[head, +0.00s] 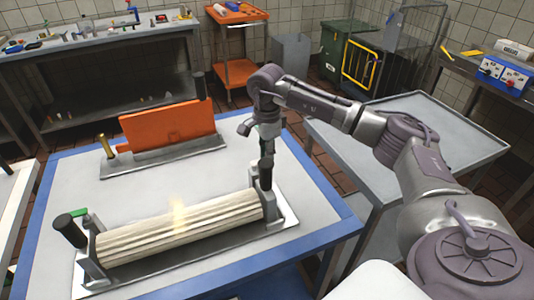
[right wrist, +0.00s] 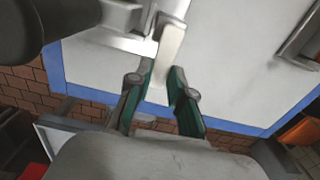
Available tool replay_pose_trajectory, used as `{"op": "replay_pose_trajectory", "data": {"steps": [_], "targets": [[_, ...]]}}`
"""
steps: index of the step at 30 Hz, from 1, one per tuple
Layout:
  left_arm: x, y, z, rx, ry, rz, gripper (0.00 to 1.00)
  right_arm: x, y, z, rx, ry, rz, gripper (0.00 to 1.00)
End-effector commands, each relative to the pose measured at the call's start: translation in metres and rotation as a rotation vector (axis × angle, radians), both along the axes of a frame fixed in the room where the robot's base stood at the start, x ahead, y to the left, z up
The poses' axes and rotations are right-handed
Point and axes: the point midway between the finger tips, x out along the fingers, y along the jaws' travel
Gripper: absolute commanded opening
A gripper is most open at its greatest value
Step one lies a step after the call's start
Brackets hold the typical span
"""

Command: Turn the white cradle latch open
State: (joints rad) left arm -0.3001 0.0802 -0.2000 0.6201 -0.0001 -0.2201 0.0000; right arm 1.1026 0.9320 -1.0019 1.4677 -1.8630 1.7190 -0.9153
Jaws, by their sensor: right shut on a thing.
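A cream fluted roller (head: 180,228) lies along a grey metal cradle (head: 92,264) on the table's near part. My right gripper (head: 266,150) points down at the cradle's right end. In the right wrist view its green-sided fingers (right wrist: 162,74) are closed around a pale, flat lever (right wrist: 172,42), which looks like the white cradle latch. The lever runs up from between the fingers to a grey bracket (right wrist: 122,14). In the head view the latch is hidden or too small to make out behind my gripper. My left gripper is out of view.
An orange panel (head: 168,126) stands in a second metal holder behind the roller. A black handle (head: 66,228) with a green tab rises at the cradle's left end. The blue-edged table (head: 60,190) is otherwise mostly bare. A grey side table (head: 440,125) stands to the right.

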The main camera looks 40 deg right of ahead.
Motion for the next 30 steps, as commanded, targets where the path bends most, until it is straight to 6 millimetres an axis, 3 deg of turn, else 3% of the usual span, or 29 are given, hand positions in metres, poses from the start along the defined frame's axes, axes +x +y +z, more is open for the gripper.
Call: {"op": "replay_pose_trajectory", "data": {"steps": [3, 4, 8, 20, 30], "targets": [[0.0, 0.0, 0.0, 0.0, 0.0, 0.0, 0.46, 0.001, 0.0, 0.002, 0.001, -0.006, 0.001, 0.0], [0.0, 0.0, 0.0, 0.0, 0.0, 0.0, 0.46, 0.001, 0.0, 0.002, 0.001, -0.006, 0.001, 0.26], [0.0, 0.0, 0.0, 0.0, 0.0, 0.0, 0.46, 0.001, 0.0, 0.002, 0.0, -0.005, 0.0, 0.46], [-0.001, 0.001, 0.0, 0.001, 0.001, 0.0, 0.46, 0.001, 0.0, 0.009, -0.001, -0.004, -0.001, 0.46], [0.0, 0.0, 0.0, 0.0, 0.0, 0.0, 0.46, 0.001, 0.0, 0.077, 0.0, -0.007, 0.0, 0.46]]}}
